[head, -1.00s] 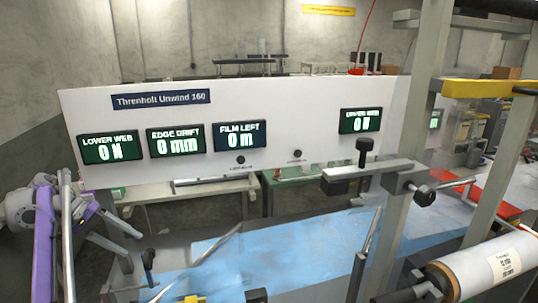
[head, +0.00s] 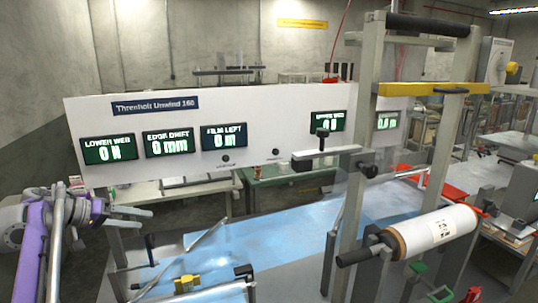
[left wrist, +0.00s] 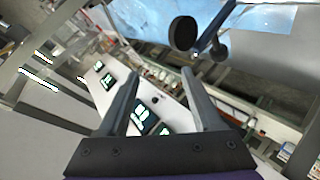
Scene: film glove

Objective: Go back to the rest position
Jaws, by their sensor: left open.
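My left gripper (head: 130,217) is at the left of the head view, on the purple and grey arm. Its two fingers are apart and nothing is between them. In the left wrist view the open fingers (left wrist: 158,88) point toward the machine, with the white display panel beyond them. The gripper is in front of the lower left part of the white panel (head: 270,110) in the head view. My right gripper is in neither current view.
A blue film bed (head: 290,235) lies in the middle. A white film roll (head: 438,228) sits on its shaft at the right, beside a tall grey frame (head: 352,215) with a yellow crossbar (head: 430,89). A black knob (left wrist: 183,33) stands near the fingers in the wrist view.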

